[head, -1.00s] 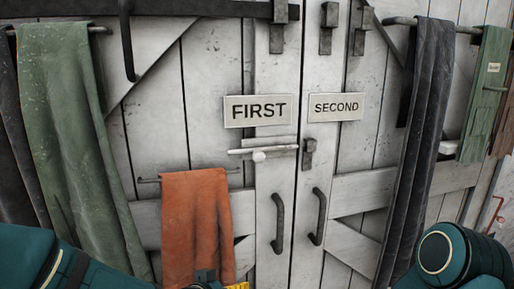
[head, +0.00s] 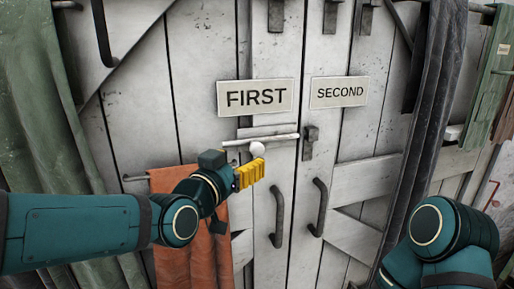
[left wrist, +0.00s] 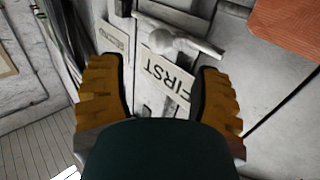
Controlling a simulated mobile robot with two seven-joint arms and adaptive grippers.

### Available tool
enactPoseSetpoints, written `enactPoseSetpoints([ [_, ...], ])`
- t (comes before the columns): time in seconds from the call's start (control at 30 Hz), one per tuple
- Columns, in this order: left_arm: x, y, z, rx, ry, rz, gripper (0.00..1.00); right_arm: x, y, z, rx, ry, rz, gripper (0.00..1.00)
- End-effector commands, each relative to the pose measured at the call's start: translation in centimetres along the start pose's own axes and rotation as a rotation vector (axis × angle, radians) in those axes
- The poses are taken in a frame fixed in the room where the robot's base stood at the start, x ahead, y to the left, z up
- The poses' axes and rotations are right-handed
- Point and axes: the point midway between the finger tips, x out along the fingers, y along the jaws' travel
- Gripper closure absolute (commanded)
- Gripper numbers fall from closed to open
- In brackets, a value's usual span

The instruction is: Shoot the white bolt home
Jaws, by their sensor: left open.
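The white bolt (head: 282,138) is a thin horizontal rod on the left door, below the FIRST sign (head: 255,97). Its round white knob (head: 257,149) sticks out toward me. The rod's right end lies close to the dark keeper (head: 310,143) on the right door and appears just short of it. My left gripper (head: 254,168) is just below the knob in the head view, its yellow fingers open. In the left wrist view the knob (left wrist: 160,41) lies ahead, between and beyond the spread fingers (left wrist: 160,65), apparently not touched. My right gripper is out of view.
An orange cloth (head: 170,181) hangs from a rail behind my left forearm. Two dark pull handles (head: 278,220) (head: 318,207) stand out below the bolt. The SECOND sign (head: 339,92) is on the right door. A dark cloth (head: 433,110) hangs at the right.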

Motion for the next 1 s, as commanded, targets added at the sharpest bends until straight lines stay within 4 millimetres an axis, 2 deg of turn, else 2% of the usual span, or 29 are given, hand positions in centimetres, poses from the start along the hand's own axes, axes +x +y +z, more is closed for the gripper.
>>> enactPoseSetpoints([
  [0.2, 4.0, 0.1, 0.0, -0.002, -0.001, 0.002, 0.36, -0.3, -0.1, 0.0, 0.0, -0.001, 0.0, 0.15],
  [0.4, 6.8, 0.0, 0.0, -0.002, 0.0, 0.001, 0.36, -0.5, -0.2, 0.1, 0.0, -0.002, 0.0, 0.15],
  [0.6, 8.0, 0.0, 0.0, 0.0, -0.001, 0.001, 0.36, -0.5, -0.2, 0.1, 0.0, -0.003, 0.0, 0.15],
  [0.9, 8.1, 0.0, 0.0, 0.0, 0.0, 0.0, 0.36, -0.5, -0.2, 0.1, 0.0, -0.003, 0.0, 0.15],
  [0.93, 8.1, 0.0, 0.0, 0.0, 0.0, 0.0, 0.41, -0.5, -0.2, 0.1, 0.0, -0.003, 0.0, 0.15],
  [1.0, 8.1, 0.0, 0.0, 0.0, 0.0, 0.0, 0.65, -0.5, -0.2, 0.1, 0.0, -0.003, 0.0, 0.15],
])
